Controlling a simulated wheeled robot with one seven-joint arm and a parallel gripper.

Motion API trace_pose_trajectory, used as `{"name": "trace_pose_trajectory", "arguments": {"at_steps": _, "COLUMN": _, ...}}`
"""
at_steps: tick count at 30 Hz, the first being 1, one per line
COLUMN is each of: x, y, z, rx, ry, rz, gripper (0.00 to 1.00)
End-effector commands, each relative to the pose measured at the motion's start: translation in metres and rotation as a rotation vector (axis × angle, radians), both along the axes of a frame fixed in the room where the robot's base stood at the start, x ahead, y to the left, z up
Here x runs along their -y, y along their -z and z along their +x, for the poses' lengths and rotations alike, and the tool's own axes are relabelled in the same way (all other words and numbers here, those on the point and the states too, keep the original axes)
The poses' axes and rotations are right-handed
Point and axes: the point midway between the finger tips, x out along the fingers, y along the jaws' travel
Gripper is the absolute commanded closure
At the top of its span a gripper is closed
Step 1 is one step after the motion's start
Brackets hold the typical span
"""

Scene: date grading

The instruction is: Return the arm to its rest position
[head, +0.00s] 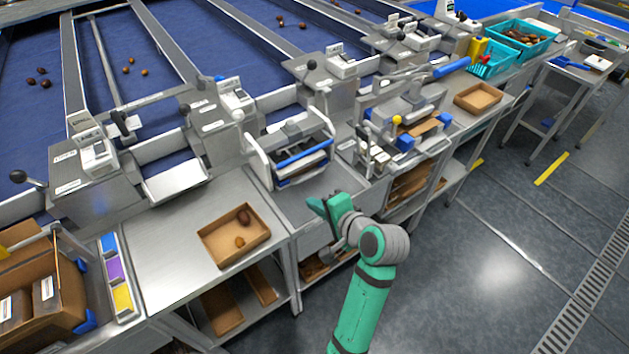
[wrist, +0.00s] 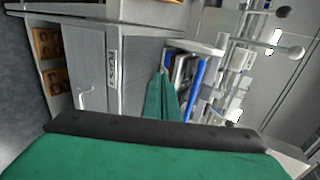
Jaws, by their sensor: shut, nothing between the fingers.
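My gripper (head: 328,205) is at the end of my green and grey arm, above the front edge of the steel bench, right of a shallow cardboard tray (head: 205,236). It is shut and empty. In the wrist view its green fingers (wrist: 163,97) lie together, pointing toward a bench front and a rack with a blue bar. The arm is bent, its upper link rising from the bottom of the head view.
The tray holds two brown dates (head: 241,242). A white-framed device with a blue bar (head: 303,158) stands just behind my gripper. A cardboard box (head: 62,312) is at lower left. Blue belts with scattered dates run behind. Grey floor (head: 480,270) lies open at right.

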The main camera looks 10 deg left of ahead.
Motion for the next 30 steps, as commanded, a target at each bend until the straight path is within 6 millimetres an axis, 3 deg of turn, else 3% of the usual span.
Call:
{"name": "trace_pose_trajectory", "arguments": {"at_steps": 8, "x": 0.003, "y": 0.003, "z": -0.002, "rx": 0.002, "ry": 0.007, "rz": -0.004, "gripper": 1.0}}
{"name": "trace_pose_trajectory", "arguments": {"at_steps": 14, "x": 0.009, "y": 0.039, "z": -0.015, "rx": 0.034, "ry": 0.055, "rz": -0.052, "gripper": 1.0}}
{"name": "trace_pose_trajectory", "arguments": {"at_steps": 23, "x": 0.028, "y": 0.104, "z": -0.057, "rx": 0.134, "ry": 0.142, "rz": -0.211, "gripper": 1.0}}
{"name": "trace_pose_trajectory", "arguments": {"at_steps": 30, "x": 0.045, "y": 0.143, "z": -0.109, "rx": 0.223, "ry": 0.186, "rz": -0.391, "gripper": 1.0}}
